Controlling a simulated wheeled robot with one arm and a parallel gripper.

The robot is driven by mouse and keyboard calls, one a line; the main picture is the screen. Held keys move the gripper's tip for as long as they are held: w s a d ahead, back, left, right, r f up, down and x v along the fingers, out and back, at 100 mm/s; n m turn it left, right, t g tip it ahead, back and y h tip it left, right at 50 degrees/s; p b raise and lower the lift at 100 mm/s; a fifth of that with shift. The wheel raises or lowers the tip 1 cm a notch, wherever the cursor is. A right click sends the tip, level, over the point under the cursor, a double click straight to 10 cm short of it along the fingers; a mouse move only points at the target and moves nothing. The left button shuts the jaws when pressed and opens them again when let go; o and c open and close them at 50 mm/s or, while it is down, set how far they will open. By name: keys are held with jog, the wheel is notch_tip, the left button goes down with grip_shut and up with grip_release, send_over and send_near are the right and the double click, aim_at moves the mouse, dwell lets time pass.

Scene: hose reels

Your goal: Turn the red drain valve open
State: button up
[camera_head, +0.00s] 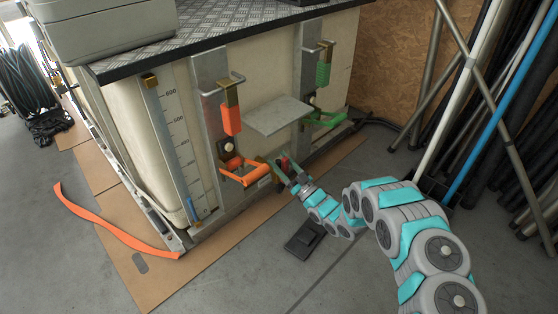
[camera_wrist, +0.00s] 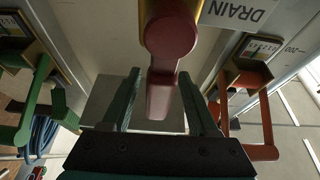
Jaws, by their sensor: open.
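The red drain valve handle (camera_wrist: 160,95) fills the middle of the wrist view, with a yellow and red valve body (camera_wrist: 169,30) above it. A white label (camera_wrist: 238,12) reading DRAIN, upside down, is beside it. My gripper (camera_wrist: 159,76) is open, with one dark green finger on each side of the handle. Gaps show between handle and fingers, so it does not look gripped. In the head view my gripper (camera_head: 286,168) is low at the tank front, and only a small part of the red handle (camera_head: 284,162) shows there.
An orange handle (camera_head: 245,170) and a green handle (camera_head: 325,118) flank the valve on the tank front. A grey shelf plate (camera_head: 277,116) juts out above it. A black pedal-like block (camera_head: 304,237) lies on the floor. Pipes (camera_head: 480,90) lean at the right.

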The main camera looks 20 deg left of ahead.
aim_at(287, 169)
jog(key=v, duration=0.7)
jog(key=shift+f, duration=0.1)
